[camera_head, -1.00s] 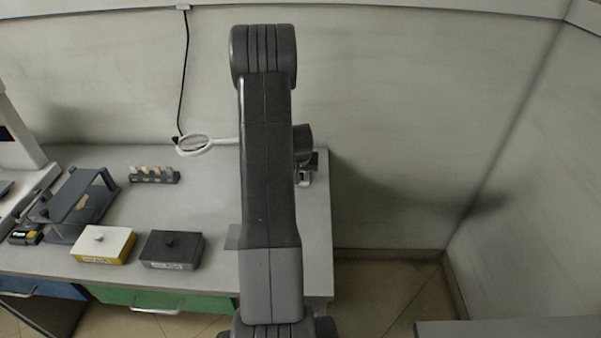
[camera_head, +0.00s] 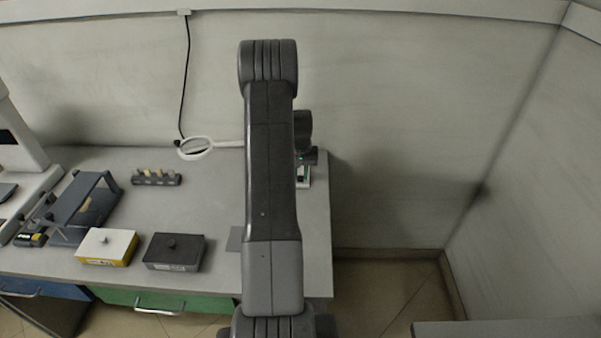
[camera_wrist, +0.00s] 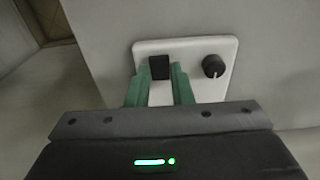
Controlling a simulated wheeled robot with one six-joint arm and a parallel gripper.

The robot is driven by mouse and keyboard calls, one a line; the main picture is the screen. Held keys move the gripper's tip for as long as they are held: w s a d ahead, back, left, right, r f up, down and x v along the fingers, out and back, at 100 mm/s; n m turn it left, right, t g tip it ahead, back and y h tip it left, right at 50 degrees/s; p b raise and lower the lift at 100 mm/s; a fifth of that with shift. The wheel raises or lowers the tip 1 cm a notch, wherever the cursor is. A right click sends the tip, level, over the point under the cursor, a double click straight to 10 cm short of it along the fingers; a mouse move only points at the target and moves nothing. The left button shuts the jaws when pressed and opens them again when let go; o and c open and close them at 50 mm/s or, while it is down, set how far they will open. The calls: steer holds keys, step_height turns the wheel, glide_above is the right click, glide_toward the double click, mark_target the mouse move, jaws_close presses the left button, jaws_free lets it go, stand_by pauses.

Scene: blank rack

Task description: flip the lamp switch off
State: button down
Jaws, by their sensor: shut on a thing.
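The lamp switch (camera_wrist: 159,67) is a small black rocker on a white plate (camera_wrist: 190,95) in the wrist view. My gripper (camera_wrist: 159,70) has green fingers, one on each side of the rocker, and is shut on it. The rocker's tilt is hard to tell. In the head view, a white ring-shaped lamp (camera_head: 197,148) on a thin arm stands over the bench. My arm hides part of that lamp and most of my gripper there.
A black knob (camera_wrist: 213,66) sits on the same plate, right of the switch. On the bench (camera_head: 215,205) are a white-and-yellow box (camera_head: 106,247), a dark box (camera_head: 174,252) and a small rack (camera_head: 156,179). The wall is behind.

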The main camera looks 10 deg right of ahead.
steer(key=c, duration=1.3)
jaws_free()
steer(key=shift+r, duration=0.1)
steer(key=r, duration=0.4)
steer(key=r+b, duration=0.1)
steer(key=r, duration=0.4)
steer(key=r+b, duration=0.1)
steer(key=r, duration=0.3)
steer(key=shift+s+r, duration=0.35)
steer(key=shift+s, duration=0.05)
steer(key=f, duration=0.4)
steer(key=f+p, duration=0.1)
steer(key=f, duration=0.4)
steer(key=f+p, duration=0.1)
steer(key=f, duration=0.4)
steer(key=shift+w, duration=0.4)
